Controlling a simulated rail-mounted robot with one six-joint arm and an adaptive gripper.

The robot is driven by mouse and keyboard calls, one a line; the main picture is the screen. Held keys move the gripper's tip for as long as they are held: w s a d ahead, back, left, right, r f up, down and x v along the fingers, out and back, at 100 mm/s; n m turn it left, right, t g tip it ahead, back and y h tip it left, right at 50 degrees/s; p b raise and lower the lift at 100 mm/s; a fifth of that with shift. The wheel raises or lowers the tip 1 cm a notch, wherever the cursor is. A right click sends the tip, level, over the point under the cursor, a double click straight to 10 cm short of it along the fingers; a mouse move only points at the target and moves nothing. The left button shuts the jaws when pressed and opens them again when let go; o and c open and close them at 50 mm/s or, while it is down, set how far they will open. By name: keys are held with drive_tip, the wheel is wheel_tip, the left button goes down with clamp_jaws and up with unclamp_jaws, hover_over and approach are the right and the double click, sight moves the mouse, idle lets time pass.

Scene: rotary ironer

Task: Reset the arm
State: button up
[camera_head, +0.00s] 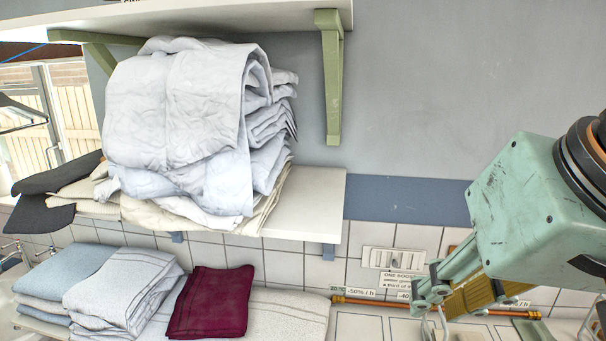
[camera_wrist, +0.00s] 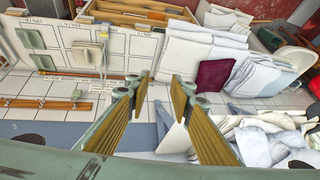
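My gripper (camera_wrist: 160,88) shows in the wrist view with its two yellow-brown ribbed fingers apart. There is nothing between the fingertips, and the tiled wall shows through the gap. In the head view, my gripper (camera_head: 465,300) hangs at the lower right below the pale green wrist housing, in front of the tiled wall and a copper pipe. Its fingertips are partly hidden there. It appears apart from the linen.
White linen (camera_head: 180,110) is heaped on a white shelf (camera_head: 315,200) under a green bracket (camera_head: 330,75). A dark red folded cloth (camera_head: 212,302) lies beside folded white and blue-grey linen below; it also shows in the wrist view (camera_wrist: 213,74). The grey upper wall is bare.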

drive_tip(key=s+d+n+h, duration=0.1)
drive_tip(key=s+d, duration=0.3)
drive_tip(key=s, duration=0.5)
wheel_tip(320, 180, down, 26)
drive_tip(key=w+g+b, duration=0.1)
drive_tip(key=w+b, duration=0.1)
drive_tip(key=b, duration=2)
drive_tip(key=shift+w+a+g, duration=0.15)
drive_tip(key=shift+w+g, duration=0.1)
drive_tip(key=shift+g, duration=0.15)
drive_tip(key=shift+c, duration=0.4)
